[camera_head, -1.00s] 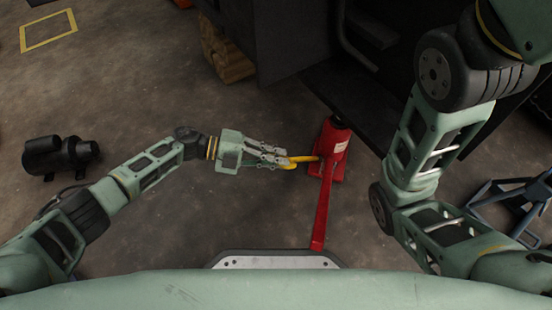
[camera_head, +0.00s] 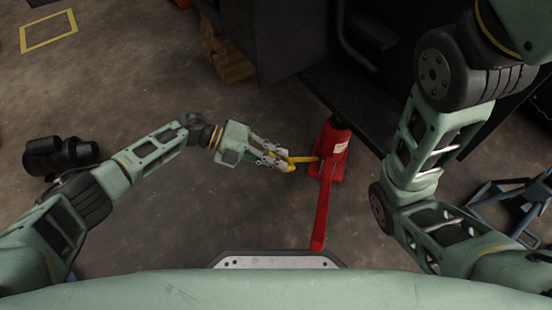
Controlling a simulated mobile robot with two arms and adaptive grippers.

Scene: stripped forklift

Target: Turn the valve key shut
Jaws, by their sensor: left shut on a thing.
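The yellow valve key (camera_head: 303,159) reaches from my left gripper to the side of a red jack (camera_head: 333,150) on the floor. My left gripper (camera_head: 284,161) is shut on the key's left end, and its fingers hide part of it. The key's right end meets the jack's body; the exact joint is too small to make out. The jack's long red handle (camera_head: 320,215) slants down toward my base. My right arm stands at the right of the view, and its gripper is out of the picture.
A dark forklift body (camera_head: 285,40) stands behind the jack. A wooden block (camera_head: 228,60) sits at its left. A black motor-like part (camera_head: 60,156) lies at the far left. Blue-grey stands (camera_head: 510,200) are at the right.

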